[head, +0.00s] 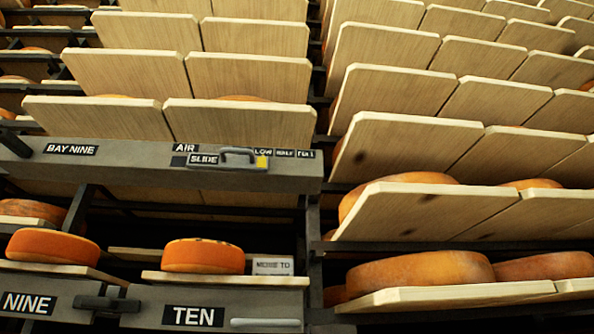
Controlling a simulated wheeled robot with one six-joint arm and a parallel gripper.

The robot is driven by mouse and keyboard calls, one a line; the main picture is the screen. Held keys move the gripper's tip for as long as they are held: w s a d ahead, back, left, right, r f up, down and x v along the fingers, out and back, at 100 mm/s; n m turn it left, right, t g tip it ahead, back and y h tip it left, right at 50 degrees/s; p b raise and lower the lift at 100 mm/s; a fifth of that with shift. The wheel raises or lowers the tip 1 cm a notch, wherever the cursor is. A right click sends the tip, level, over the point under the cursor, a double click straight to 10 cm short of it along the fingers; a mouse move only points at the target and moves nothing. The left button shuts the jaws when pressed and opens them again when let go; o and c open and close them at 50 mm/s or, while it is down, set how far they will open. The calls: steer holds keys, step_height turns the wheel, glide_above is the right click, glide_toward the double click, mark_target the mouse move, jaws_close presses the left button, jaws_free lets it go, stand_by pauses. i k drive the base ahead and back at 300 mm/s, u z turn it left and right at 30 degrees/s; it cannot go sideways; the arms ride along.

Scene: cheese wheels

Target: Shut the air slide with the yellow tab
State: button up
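The air slide (225,161) is on the grey BAY NINE panel in the upper left of the head view. It is a grey plate with a black SLIDE label and a dark bar handle (238,152). An AIR label (186,147) is above the slide's left end. My gripper is not in view.
Racks of wooden boards (400,140) with orange cheese wheels (205,256) fill the view. Below the panel are fronts marked NINE (28,303) and TEN (193,316), a dark latch (107,303) and a pale handle (265,323). A partly readable sign (272,266) stands beside a wheel.

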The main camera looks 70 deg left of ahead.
mark_target(221, 161)
steer(key=z, duration=0.05)
steer(key=i, duration=0.8)
steer(key=u, duration=1.8)
